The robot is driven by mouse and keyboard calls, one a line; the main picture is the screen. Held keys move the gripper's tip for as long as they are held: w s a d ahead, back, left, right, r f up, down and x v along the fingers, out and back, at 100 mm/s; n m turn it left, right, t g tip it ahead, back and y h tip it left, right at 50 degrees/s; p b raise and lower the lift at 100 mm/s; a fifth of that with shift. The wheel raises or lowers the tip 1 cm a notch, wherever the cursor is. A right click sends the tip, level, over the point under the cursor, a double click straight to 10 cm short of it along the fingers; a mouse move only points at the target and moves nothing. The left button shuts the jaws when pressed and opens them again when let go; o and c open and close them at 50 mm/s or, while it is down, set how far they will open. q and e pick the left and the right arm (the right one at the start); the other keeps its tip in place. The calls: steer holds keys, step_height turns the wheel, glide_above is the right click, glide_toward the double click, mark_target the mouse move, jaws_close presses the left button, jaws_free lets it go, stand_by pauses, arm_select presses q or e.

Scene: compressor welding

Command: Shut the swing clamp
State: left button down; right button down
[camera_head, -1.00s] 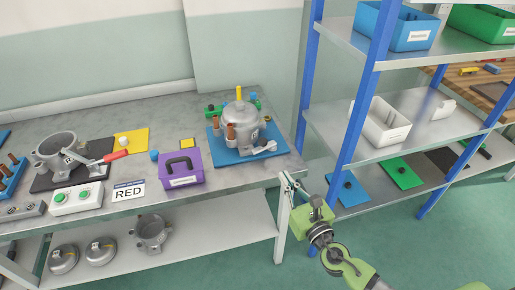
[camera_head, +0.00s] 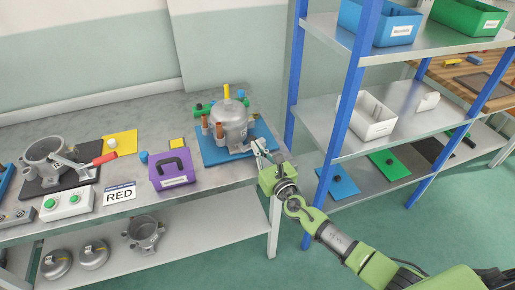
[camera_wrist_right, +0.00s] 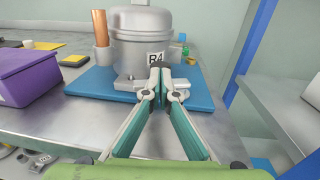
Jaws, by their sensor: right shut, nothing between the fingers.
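A grey compressor (camera_head: 229,124) stands upright on a blue plate (camera_head: 214,157) at the back right of the bench. It also shows in the right wrist view (camera_wrist_right: 145,27), with a label reading R4. A small light-grey metal piece (camera_head: 240,149), which looks like the swing clamp, lies at the compressor's front foot. In the right wrist view its grey part (camera_wrist_right: 127,85) shows left of my fingers, the rest hidden behind them. My right gripper (camera_head: 258,146) is shut and empty at the plate's front right edge, close to this piece; contact cannot be told. My left gripper is not in view.
A purple bin (camera_head: 172,169) stands left of the plate. Further left are a red-handled lever (camera_head: 104,158) beside an open housing (camera_head: 43,152) and a button box (camera_head: 67,203). A shelf with a blue upright (camera_head: 352,95) stands close on the right.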

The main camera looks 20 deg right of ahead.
steer(key=shift+w+a+r+m+h+p, duration=0.2)
steer(key=shift+a+m+h+p, duration=0.2)
steer(key=shift+m+h+p, duration=0.45)
steer(key=shift+w+a+f+m+h, duration=0.1)
steer(key=shift+a+m+h, duration=0.1)
steer(key=shift+h, duration=0.35)
steer(key=shift+w+a+f+m+h, duration=0.1)
steer(key=shift+m+h, duration=0.05)
steer(key=shift+h, duration=0.35)
steer(key=shift+w+a, duration=0.2)
steer(key=shift+w, duration=0.1)
steer(key=shift+s+d, duration=0.1)
